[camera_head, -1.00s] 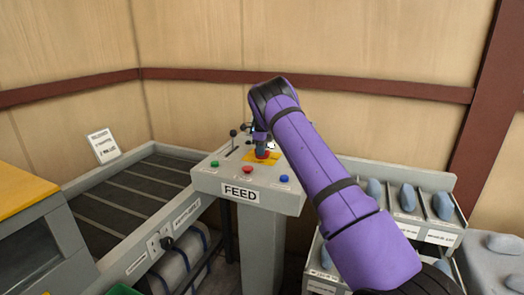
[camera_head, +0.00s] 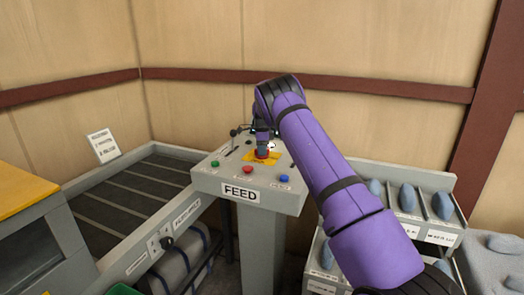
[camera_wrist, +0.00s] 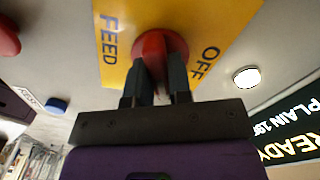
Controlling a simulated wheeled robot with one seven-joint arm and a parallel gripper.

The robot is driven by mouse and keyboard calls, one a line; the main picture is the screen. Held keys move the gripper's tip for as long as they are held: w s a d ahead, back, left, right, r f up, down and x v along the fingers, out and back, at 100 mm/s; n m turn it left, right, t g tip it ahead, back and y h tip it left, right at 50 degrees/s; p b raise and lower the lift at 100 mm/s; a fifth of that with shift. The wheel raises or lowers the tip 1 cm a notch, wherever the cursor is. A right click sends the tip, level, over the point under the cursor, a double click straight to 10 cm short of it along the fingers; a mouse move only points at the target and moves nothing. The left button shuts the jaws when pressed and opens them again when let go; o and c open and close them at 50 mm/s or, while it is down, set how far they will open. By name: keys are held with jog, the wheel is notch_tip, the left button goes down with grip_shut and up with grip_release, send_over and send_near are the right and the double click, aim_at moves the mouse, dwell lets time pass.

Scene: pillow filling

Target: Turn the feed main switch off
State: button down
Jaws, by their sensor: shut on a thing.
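The feed main switch is a red rotary knob (camera_wrist: 160,48) on a yellow plate (camera_wrist: 200,22) marked FEED and OFF in the wrist view. My gripper (camera_wrist: 158,85) has its two dark fingers closed on the knob's grip, one on each side. In the head view the yellow plate (camera_head: 258,159) lies on top of the grey FEED console (camera_head: 225,180), and my gripper (camera_head: 263,150) points down onto it. The fingers and arm hide part of the knob. I cannot tell which marking the knob points to.
The console also carries a green button (camera_head: 215,163), a red button (camera_head: 247,170), a blue button (camera_head: 284,178) and a lever (camera_head: 234,134). A conveyor (camera_head: 115,190) runs at the left. Shelves with grey-blue items (camera_head: 408,197) stand at the right.

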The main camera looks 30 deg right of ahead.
jog(key=n, duration=1.2)
jog(key=shift+n, duration=0.3)
jog(key=shift+r, duration=0.1)
dwell(0.3)
jog(key=c, duration=1)
grip_release()
jog(key=shift+c, duration=0.2)
notch_tip(320, 180, up, 11)
